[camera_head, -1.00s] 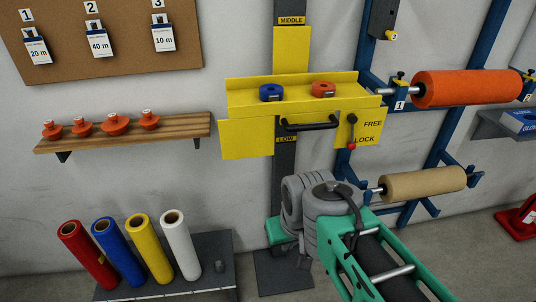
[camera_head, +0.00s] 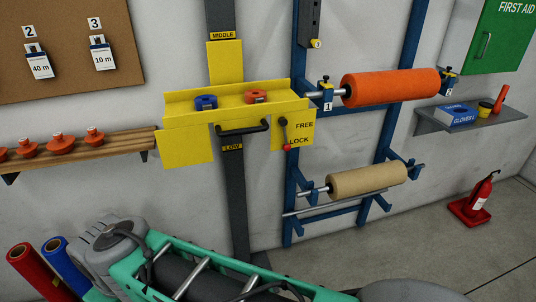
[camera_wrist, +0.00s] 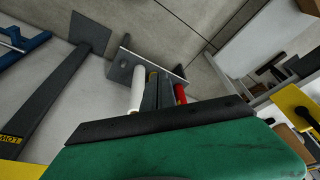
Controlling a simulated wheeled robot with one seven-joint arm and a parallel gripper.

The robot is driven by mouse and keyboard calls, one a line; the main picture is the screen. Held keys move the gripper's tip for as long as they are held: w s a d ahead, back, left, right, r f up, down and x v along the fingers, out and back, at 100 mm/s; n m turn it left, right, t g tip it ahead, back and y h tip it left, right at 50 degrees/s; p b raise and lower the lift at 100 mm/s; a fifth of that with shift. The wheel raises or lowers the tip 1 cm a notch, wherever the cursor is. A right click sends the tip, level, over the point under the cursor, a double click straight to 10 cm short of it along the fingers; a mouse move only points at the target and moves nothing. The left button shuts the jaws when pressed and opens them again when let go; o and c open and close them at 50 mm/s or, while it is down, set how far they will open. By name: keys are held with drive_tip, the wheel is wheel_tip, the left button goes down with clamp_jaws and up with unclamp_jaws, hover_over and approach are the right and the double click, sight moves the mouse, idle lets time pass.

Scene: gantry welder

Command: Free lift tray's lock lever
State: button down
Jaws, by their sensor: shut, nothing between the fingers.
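The yellow lift tray (camera_head: 181,104) sits on a dark upright post in the head view, between the MIDDLE and LOW labels. Its lock lever (camera_head: 284,133) is a dark arm with a red knob, on the tray's right plate. The lever hangs down, with the knob beside the word LOCK; FREE is printed above. A black bar handle (camera_head: 241,128) is on the tray's front. My gripper (camera_wrist: 158,90) shows in the wrist view as dark fingers close together, shut and empty, above the floor rolls and away from the lever.
Blue (camera_head: 206,102) and red tape rolls lie on the tray. An orange roll (camera_head: 390,87) and a tan roll (camera_head: 367,180) stick out on blue racks at right. A shelf of orange items (camera_head: 94,137) is at left. A fire extinguisher (camera_head: 480,195) stands at far right.

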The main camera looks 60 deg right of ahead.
drive_tip(key=w+d+f+m+h, duration=0.1)
drive_tip(key=d+h, duration=0.1)
drive_tip(key=d, duration=0.5)
drive_tip(key=w+d+f+m+t+h, duration=0.1)
drive_tip(key=w+d+h, duration=0.1)
drive_tip(key=d, duration=0.6)
drive_tip(key=w+d+f+m+h, duration=0.1)
drive_tip(key=d+h, duration=0.2)
drive_tip(key=d, duration=0.4)
drive_tip(key=s+d+r+n+h, duration=0.2)
drive_tip(key=s+d+r+h, duration=0.2)
drive_tip(key=d, duration=0.6)
drive_tip(key=s+d+r+n+g+h, duration=0.1)
drive_tip(key=s+d+r+h, duration=0.3)
drive_tip(key=d, duration=0.6)
drive_tip(key=shift+s+d+n+h+p, duration=0.15)
drive_tip(key=shift+s+n+h+p, duration=0.2)
drive_tip(key=shift+s+n+h, duration=0.7)
drive_tip(key=shift+s+d, duration=0.1)
drive_tip(key=shift+s, duration=0.05)
